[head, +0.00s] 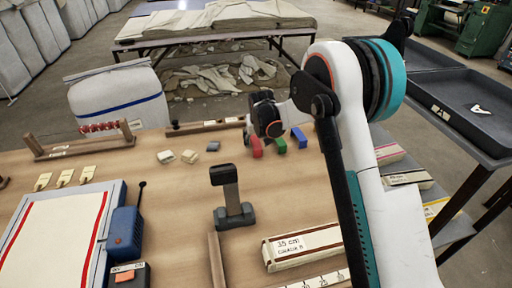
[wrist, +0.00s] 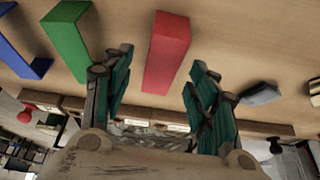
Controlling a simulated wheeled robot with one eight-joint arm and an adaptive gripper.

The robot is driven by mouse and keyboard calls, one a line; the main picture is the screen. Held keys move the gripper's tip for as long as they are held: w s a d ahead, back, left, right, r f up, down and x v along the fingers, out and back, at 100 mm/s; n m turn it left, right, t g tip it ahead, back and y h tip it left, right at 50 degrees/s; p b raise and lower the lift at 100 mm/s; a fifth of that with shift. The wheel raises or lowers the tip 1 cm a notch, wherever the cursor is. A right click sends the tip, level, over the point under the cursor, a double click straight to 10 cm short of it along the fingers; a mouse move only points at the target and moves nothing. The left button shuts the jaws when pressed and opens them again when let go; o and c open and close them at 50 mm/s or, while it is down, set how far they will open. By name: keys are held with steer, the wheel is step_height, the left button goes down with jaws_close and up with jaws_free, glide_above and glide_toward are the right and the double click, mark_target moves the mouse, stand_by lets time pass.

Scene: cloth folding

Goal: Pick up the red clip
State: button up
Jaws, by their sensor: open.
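The red clip (head: 257,148) stands on the wooden table at the left end of a short row, with the green clip (head: 280,145) and blue clip (head: 299,137) to its right. My gripper (head: 256,134) is just above and behind the red clip in the head view, partly hidden by my wrist. In the wrist view, the red clip (wrist: 167,50) lies between the lines of the two open teal fingers (wrist: 158,82), its near end reaching between the fingertips. No contact shows. The green clip (wrist: 68,32) is just outside the left finger.
A grey block (head: 213,146) and pale blocks (head: 177,156) lie left of the red clip. A dark upright stand (head: 232,200) is in front, and a wooden rail (head: 205,127) runs behind. A labelled 35 cm box (head: 300,246) lies at the front right.

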mark_target(256, 143)
steer(key=shift+b+x, duration=0.4)
steer(key=shift+x, duration=1.15)
steer(key=shift+r, duration=0.1)
steer(key=shift+f, duration=0.3)
steer(key=shift+c, duration=0.5)
steer(key=c, duration=0.7)
